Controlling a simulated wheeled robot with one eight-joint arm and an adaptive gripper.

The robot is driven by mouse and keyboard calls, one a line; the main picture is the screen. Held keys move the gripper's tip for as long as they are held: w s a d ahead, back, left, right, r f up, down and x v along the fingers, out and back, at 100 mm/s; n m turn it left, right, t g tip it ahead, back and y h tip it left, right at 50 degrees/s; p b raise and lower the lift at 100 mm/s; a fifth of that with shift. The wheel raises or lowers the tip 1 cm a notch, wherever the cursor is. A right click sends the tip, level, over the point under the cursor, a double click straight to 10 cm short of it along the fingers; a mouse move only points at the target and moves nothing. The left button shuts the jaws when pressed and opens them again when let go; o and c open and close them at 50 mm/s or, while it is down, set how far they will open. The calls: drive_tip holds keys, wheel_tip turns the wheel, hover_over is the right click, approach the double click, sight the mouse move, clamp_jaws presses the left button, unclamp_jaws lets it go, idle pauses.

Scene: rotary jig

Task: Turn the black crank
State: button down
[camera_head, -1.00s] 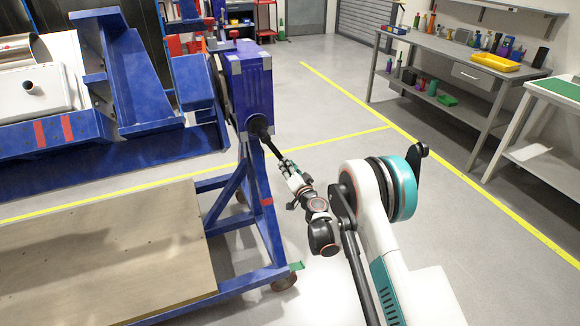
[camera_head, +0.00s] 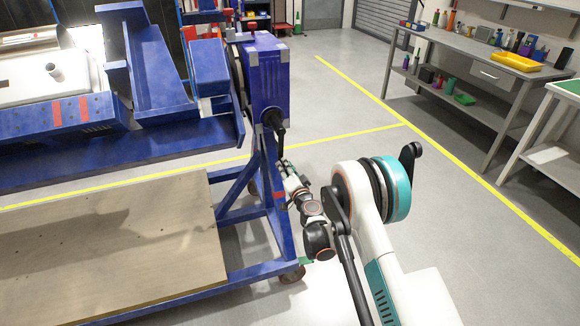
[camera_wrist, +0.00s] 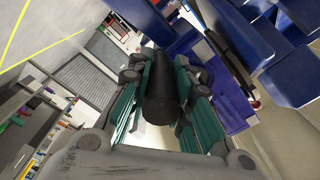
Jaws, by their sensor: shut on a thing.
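The black crank (camera_head: 278,128) is mounted on the side of the blue gearbox housing (camera_head: 267,78) and its arm hangs down from the hub. In the wrist view the crank's black cylindrical handle (camera_wrist: 161,88) lies between the green-padded fingers of my gripper (camera_wrist: 158,100). My gripper is shut on the handle. In the head view my gripper (camera_head: 287,168) is below the hub, at the crank's lower end, small and partly hidden by my own wrist.
The blue jig frame (camera_head: 262,215) stands close beside my arm, with a wooden platform (camera_head: 110,240) at its left. A workbench (camera_head: 470,70) with tools stands at the right. The floor between bench and jig is clear, with yellow lines.

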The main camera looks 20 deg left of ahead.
drive_tip(key=shift+s+a+f+m, duration=0.15)
drive_tip(key=shift+s+a+m, duration=0.15)
drive_tip(key=shift+a+m, duration=0.1)
